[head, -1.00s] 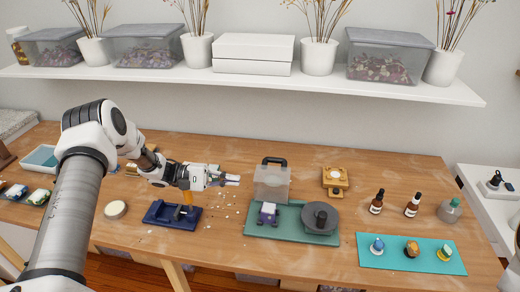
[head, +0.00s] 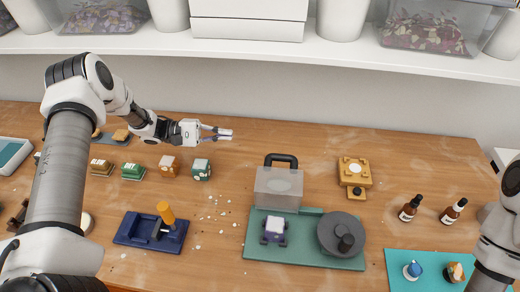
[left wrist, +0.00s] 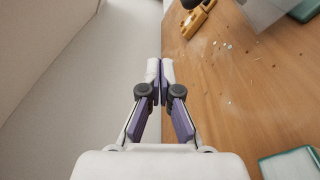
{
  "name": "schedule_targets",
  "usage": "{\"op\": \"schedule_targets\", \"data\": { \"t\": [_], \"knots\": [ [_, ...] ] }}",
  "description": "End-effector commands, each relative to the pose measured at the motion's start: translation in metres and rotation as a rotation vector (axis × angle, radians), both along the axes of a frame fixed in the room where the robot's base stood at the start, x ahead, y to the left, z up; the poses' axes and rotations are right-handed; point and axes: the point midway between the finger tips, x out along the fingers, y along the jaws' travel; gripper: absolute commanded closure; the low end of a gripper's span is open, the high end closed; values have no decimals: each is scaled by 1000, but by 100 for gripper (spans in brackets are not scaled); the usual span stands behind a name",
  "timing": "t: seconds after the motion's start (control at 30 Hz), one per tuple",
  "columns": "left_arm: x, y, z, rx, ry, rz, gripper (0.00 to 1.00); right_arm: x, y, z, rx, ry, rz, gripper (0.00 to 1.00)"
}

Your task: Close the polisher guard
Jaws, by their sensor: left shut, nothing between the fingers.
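The polisher has a green base (head: 262,252) with a dark grey wheel (head: 341,233) at its right and a small dark block with a pale top (head: 273,230) at its left. The guard (head: 279,188), a translucent box with a black handle (head: 281,159), stands raised at the back left of the base. My left gripper (head: 229,134) is shut and empty, above the back of the table, left of and behind the guard and apart from it. Its closed fingers (left wrist: 160,72) show in the left wrist view. My right gripper is out of view.
A blue clamp with an orange handle (head: 166,213) stands left of the polisher. Several small blocks sit further left. A yellow device (head: 354,172) is right of the guard. Dropper bottles (head: 411,208) stand at the right. A shelf (head: 300,51) runs above the table's back.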

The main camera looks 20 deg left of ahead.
Motion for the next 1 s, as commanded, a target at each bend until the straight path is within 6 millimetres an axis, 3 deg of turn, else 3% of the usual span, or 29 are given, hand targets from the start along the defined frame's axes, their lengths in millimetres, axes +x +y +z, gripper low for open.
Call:
{"op": "schedule_targets", "data": {
  "t": [0.03, 0.1, 0.3, 0.57, 0.93, 1.0],
  "knots": [
    [0, 0, -19, 0, 0, 0, 100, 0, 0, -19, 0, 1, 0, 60],
    [0, 0, -31, 0, 0, 0, 100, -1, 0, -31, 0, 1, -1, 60],
    [0, 0, -53, 0, -1, 0, 100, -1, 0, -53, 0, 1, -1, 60],
    [7, -22, -50, -1, 1, -4, 100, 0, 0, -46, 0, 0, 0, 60],
    [36, -96, -53, 1, 1, -5, 100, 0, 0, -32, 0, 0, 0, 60],
    [26, -102, -42, -2, 2, 1, 100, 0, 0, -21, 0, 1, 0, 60]
  ]
}}
